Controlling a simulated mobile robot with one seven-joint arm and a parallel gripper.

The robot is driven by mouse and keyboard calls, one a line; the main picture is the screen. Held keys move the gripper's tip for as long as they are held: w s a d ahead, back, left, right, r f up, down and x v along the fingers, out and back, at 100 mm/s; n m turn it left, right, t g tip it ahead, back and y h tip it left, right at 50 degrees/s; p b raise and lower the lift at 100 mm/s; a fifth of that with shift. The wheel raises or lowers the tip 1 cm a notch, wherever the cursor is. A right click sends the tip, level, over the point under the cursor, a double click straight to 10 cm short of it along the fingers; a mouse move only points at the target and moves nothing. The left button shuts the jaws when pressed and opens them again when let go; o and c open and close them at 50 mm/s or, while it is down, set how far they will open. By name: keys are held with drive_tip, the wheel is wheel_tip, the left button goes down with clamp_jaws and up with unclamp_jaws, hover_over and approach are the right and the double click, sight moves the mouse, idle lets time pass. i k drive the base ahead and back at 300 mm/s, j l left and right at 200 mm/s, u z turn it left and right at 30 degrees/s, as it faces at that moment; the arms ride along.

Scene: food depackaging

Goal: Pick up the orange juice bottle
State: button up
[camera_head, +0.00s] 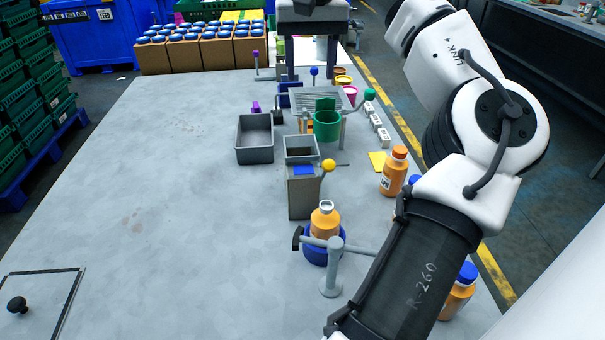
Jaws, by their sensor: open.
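Several orange juice bottles stand on the grey table. One orange bottle (325,222) without a visible cap sits upright in a round blue holder (316,256) near the middle. An orange bottle with an orange cap (393,174) stands to its right and further back. An orange bottle with a blue cap (457,292) stands at the lower right, partly hidden by my arm. Another blue cap (415,179) shows just behind my arm, its bottle mostly hidden. My arm crosses the right side of the view. My gripper is out of the picture.
A grey clamp post (331,275) stands against the blue holder. A grey box (304,190) with a yellow-knobbed lever, a grey tray (254,139) and a green cup (327,125) stand behind it. Boxes of blue-capped bottles (200,52) stand at the back. The table's left half (150,190) is mostly clear.

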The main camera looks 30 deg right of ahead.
sight(325, 221)
drive_tip(key=k, duration=1)
